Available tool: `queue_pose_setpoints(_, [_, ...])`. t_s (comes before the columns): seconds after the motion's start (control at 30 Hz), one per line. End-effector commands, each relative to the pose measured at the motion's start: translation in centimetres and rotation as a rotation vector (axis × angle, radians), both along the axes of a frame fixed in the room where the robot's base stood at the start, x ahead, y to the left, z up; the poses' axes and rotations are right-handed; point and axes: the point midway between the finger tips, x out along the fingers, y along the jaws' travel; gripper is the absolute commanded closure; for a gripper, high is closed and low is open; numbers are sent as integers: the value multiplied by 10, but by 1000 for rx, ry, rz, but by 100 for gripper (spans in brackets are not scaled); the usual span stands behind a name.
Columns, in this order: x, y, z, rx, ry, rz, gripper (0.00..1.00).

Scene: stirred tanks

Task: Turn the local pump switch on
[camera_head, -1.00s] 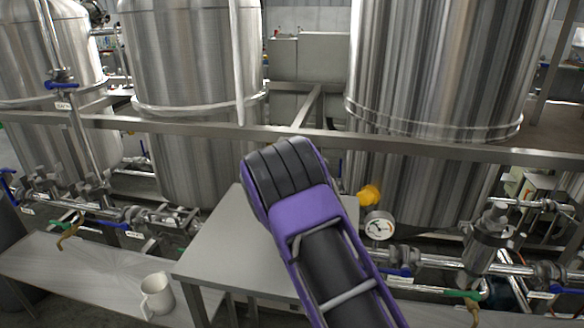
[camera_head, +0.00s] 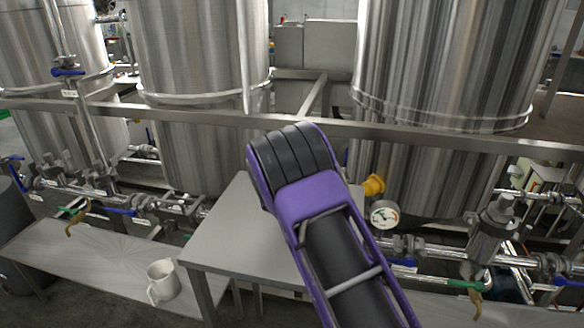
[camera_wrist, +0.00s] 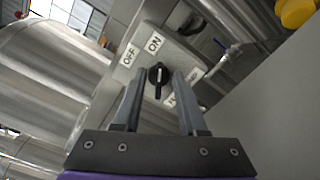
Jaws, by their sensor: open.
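The pump switch (camera_wrist: 159,74) is a black rotary knob with a pale mark on a light grey box (camera_wrist: 183,52) in the wrist view. An OFF label (camera_wrist: 129,55) and an ON label (camera_wrist: 154,43) are on the box above it. Another label below is partly hidden by a finger. I cannot tell which label the knob points to. My gripper (camera_wrist: 157,88) is open, with the knob showing between its fingertips; I cannot tell whether they touch it. In the head view my purple arm hides the gripper and switch.
A grey table (camera_head: 225,235) stands beside my arm. Steel tanks (camera_head: 440,80) stand behind a horizontal rail (camera_head: 420,130). A gauge (camera_head: 384,214) and a yellow part (camera_head: 373,185) are right of my arm.

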Motion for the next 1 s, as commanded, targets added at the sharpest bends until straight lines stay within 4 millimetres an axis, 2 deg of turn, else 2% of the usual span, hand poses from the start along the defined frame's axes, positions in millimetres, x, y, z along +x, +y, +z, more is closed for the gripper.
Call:
queue_pose_setpoints(0.17, [-27,7,1,1,1,3,59])
queue_pose_setpoints(0.6, [-129,27,0,1,2,3,59])
queue_pose_setpoints(0.8, [-157,32,0,1,1,3,59])
queue_pose_setpoints(1.0, [-166,33,1,1,-1,1,59])
